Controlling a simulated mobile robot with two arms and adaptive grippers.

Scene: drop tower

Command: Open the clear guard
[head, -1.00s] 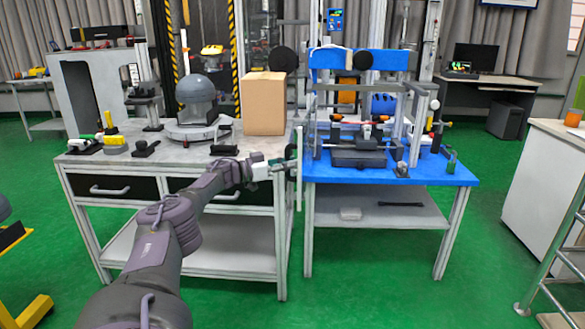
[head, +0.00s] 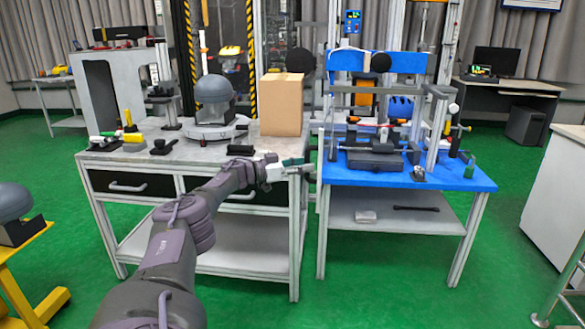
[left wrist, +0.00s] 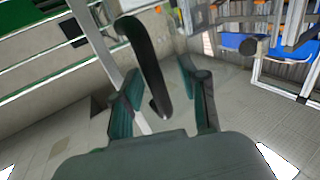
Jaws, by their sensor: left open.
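The clear guard is hard to make out in the head view, because its pane hardly shows against the test rig on the blue table (head: 440,178). In the left wrist view, a curved black handle (left wrist: 148,65) stands between my fingers, with a pale straight bar (left wrist: 92,38) beside it, probably the guard's frame. My left gripper (head: 300,166) is open at the left front edge of the blue table. Its two green fingers, also in the left wrist view (left wrist: 163,92), lie on either side of the handle; contact cannot be told. My right gripper is not in view.
A grey workbench (head: 115,158) stands left of the blue table, with a cardboard box (head: 281,104) and a grey dome device (head: 213,100) on top. A yellow stand (head: 20,236) is at the far left. Green floor is open in front of both tables.

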